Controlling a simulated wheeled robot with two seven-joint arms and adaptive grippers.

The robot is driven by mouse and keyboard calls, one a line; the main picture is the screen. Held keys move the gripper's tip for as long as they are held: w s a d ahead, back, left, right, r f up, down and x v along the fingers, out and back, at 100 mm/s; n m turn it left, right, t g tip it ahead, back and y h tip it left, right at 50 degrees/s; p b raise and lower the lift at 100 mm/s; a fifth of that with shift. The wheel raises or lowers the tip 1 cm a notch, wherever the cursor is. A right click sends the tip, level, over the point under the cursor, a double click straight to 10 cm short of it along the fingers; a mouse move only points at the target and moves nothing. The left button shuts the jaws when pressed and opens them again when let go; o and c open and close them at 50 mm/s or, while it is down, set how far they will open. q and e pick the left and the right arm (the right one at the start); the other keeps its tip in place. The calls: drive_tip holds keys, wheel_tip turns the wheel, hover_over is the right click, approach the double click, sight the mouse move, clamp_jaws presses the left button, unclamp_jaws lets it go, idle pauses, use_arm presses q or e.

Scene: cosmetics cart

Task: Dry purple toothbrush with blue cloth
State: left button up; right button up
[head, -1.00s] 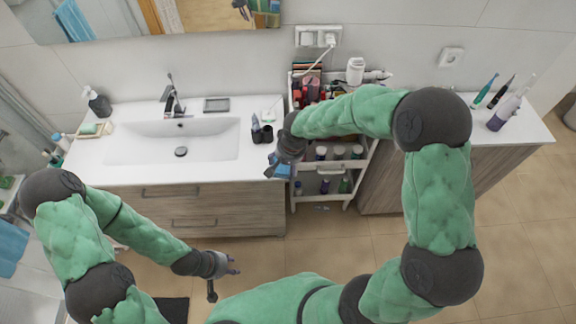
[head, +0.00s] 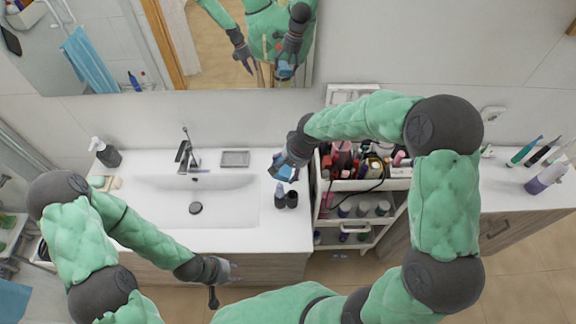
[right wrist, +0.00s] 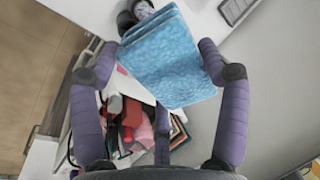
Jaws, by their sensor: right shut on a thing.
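The blue cloth (head: 284,170) is folded and held by my right gripper (head: 290,158) above the right end of the sink counter. In the right wrist view the cloth (right wrist: 170,62) sits between the spread fingers of my right gripper (right wrist: 158,58), which is shut on it. A purple-and-white upright item (head: 546,179) stands on the right cabinet; I cannot tell whether it is the purple toothbrush. My left gripper (head: 226,277) is empty and looks open, in front of the sink cabinet.
Two small dark cups (head: 292,198) stand on the counter just below the cloth. A white cart (head: 345,186) full of cosmetics stands right of the sink. A teal toothbrush (head: 525,150) and a black one (head: 543,150) are on the right cabinet. The basin (head: 225,207) is empty.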

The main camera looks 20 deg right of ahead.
drive_tip(key=shift+s+f+b, duration=0.2)
drive_tip(key=shift+f+b, duration=0.2)
drive_tip(key=shift+f, duration=0.25)
drive_tip(key=shift+w+f+b, duration=0.1)
drive_tip(key=shift+f+b, duration=1.15)
drive_tip(key=shift+f, duration=0.95)
drive_tip(key=shift+f+b, duration=0.8)
